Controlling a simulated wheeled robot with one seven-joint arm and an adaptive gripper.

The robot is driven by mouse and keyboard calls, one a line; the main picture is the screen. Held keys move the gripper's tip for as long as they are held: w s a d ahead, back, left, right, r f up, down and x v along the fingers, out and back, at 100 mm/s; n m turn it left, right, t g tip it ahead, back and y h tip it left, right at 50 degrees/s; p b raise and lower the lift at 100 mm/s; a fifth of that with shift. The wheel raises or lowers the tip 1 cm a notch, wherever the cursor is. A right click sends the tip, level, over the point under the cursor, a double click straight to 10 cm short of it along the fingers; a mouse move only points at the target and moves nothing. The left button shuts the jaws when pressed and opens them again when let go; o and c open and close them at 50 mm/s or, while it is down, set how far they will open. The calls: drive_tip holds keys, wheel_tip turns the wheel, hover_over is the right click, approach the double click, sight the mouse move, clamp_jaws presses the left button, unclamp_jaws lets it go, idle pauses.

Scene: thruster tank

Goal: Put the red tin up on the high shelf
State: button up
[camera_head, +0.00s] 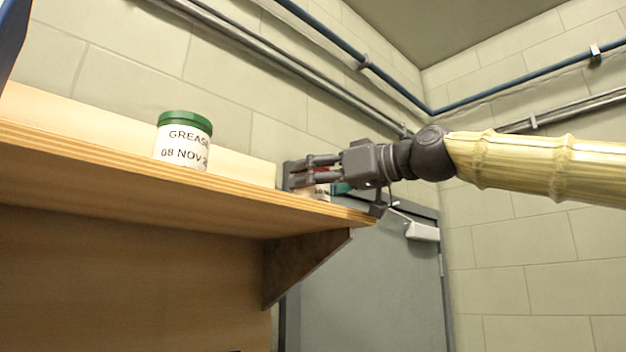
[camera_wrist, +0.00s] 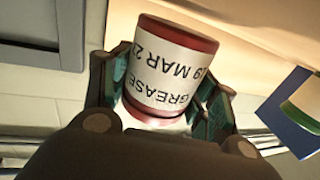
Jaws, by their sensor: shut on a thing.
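The red tin (camera_wrist: 172,66) has red ends and a white label reading GREASE and 19 MAR. My gripper (camera_wrist: 165,100) is shut on it, one finger on each side, in the wrist view. In the head view my gripper (camera_head: 305,175) is at the right end of the high wooden shelf (camera_head: 200,208), and only a bit of the tin (camera_head: 320,189) shows behind the fingers and the shelf edge. I cannot tell whether the tin's base touches the shelf top.
A green-lidded white grease tin (camera_head: 183,142) stands on the shelf to the left; its green part also shows at the right of the wrist view (camera_wrist: 302,100). A bracket (camera_head: 300,262) supports the shelf's right end. A grey door (camera_head: 365,285) and wall pipes are behind.

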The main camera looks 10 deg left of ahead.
drive_tip(key=shift+s+d+f+p, duration=0.1)
drive_tip(key=shift+s+f+p, duration=0.15)
drive_tip(key=shift+s, duration=0.5)
drive_tip(key=shift+w+f, duration=0.15)
drive_tip(key=shift+f, duration=0.05)
drive_tip(key=shift+w+f, duration=0.25)
drive_tip(key=shift+w, duration=0.3)
drive_tip(key=shift+s, duration=0.45)
drive_tip(key=o, duration=1.1)
drive_tip(key=shift+w+f, duration=0.15)
drive_tip(key=shift+w, duration=0.15)
drive_tip(key=shift+o, duration=0.2)
drive_tip(key=shift+s, duration=0.1)
drive_tip(key=shift+s, duration=0.1)
